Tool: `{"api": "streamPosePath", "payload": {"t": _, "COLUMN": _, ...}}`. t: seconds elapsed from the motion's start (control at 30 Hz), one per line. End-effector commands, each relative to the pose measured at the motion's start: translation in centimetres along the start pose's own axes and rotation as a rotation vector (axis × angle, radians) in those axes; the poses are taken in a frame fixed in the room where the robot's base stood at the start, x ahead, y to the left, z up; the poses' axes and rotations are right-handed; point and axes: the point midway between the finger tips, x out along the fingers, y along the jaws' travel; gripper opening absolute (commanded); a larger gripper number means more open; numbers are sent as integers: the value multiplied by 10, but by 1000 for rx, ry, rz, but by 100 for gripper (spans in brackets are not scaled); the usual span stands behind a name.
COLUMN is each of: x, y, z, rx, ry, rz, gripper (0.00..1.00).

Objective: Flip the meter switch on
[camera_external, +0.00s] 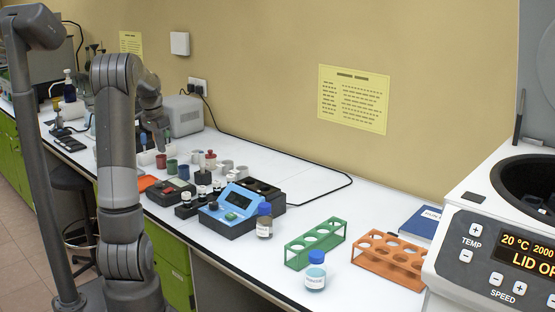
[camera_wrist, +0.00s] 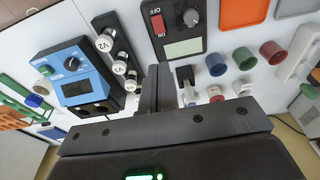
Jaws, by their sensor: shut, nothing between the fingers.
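A dark box-shaped meter (camera_wrist: 176,58) has a red rocker switch (camera_wrist: 158,25), a grey knob and a blank grey-green display. OFF and ON labels are by the switch. I cannot tell which way the rocker is tilted. The same meter (camera_external: 168,191) stands near the front edge of the bench in the outside view, left of the blue device. My gripper (camera_wrist: 157,72) is shut and empty, its fingertips apart from the switch in the wrist picture. In the outside view my gripper (camera_external: 161,143) hangs over the bench behind the meter, partly hidden by my arm.
A blue device (camera_external: 232,208) with a knob and display is right of the meter, with white-capped vials (camera_wrist: 120,66) between them. Coloured cups (camera_wrist: 216,64) and an orange tray (camera_wrist: 243,12) are nearby. Green (camera_external: 316,241) and orange (camera_external: 387,257) racks stand farther right.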

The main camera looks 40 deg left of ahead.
Motion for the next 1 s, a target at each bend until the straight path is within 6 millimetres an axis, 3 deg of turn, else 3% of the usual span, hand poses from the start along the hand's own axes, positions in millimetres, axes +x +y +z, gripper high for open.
{"api": "streamPosePath", "payload": {"t": 0.27, "x": 24, "y": 0, "z": 1, "rx": -1, "ry": -3, "rz": 3, "gripper": 0}}
{"api": "streamPosePath", "payload": {"t": 0.7, "x": 114, "y": 0, "z": 1, "rx": 0, "ry": -3, "rz": 2, "gripper": 0}}
{"api": "streamPosePath", "payload": {"t": 1.0, "x": 139, "y": 0, "z": 0, "rx": 0, "ry": -1, "rz": 0, "gripper": 0}}
